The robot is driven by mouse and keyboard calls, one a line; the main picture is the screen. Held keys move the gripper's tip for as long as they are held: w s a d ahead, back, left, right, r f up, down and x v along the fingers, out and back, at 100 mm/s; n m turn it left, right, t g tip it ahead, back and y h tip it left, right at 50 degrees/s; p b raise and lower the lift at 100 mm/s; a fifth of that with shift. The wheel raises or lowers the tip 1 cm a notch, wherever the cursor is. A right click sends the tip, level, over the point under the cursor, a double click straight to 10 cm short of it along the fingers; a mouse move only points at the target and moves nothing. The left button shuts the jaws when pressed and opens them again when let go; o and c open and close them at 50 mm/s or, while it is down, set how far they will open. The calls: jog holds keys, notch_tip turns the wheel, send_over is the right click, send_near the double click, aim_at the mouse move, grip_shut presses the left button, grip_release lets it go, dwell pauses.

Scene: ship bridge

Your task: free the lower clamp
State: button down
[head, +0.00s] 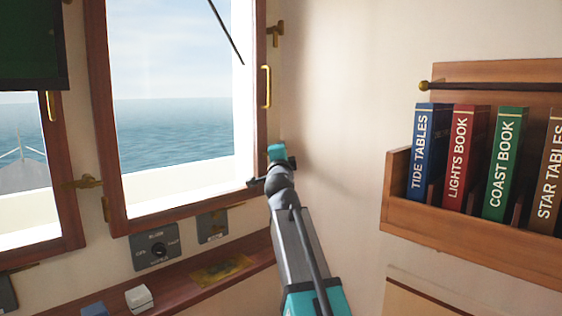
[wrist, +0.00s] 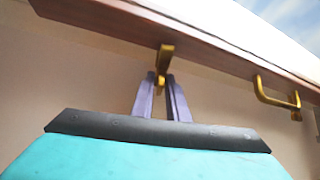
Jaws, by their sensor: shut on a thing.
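The lower clamp (wrist: 165,62) is a small brass piece at the edge of the wooden window frame (wrist: 110,22) in the wrist view. My gripper (wrist: 160,84) has its two fingers on either side of the clamp's lower end and is shut on it. In the head view my gripper (head: 257,183) is at the lower right corner of the window frame (head: 262,125), and my arm hides the clamp there. The upper clamp (head: 275,33) is brass and sits at the frame's right side, higher up.
A brass handle (head: 266,87) is on the frame's right side; it also shows in the wrist view (wrist: 275,98). A bookshelf (head: 470,232) with several books is on the right wall. A wooden ledge (head: 178,295) and a switch panel (head: 157,248) are below the window.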

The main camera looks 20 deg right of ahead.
jog(key=shift+f+n+t+b, duration=0.1)
jog(key=shift+n+t+b, duration=1.15)
jog(key=shift+b, duration=4)
jog(key=n+t+y+b, duration=0.1)
jog(key=n+b, duration=0.2)
jog(key=b, duration=0.2)
jog(key=shift+t+y, duration=0.3)
jog(key=shift+t, duration=0.05)
jog(key=shift+n, duration=0.35)
jog(key=shift+r+n+t+y, duration=0.25)
jog(key=shift+n+t+y, duration=0.15)
jog(key=shift+n, duration=0.2)
jog(key=n+t+y+p, duration=0.1)
jog(key=n+p, duration=0.1)
jog(key=n+y+p, duration=0.1)
jog(key=p, duration=0.2)
jog(key=shift+r+n+t+y+p, duration=0.2)
jog(key=shift+n+t+y+p, duration=0.1)
jog(key=shift+n+t+y, duration=0.1)
jog(key=n+y+p, duration=0.2)
jog(key=n, duration=0.1)
jog(key=shift+d+f+t+y+p, duration=0.1)
jog(key=shift+t+y+p, duration=0.2)
jog(key=shift+t, duration=0.1)
jog(key=shift+n+y+p, duration=0.5)
jog(key=shift+n+y, duration=0.5)
jog(key=shift+f+n+y, duration=0.25)
jog(key=shift+n+y, duration=0.45)
jog(key=shift+n, duration=0.1)
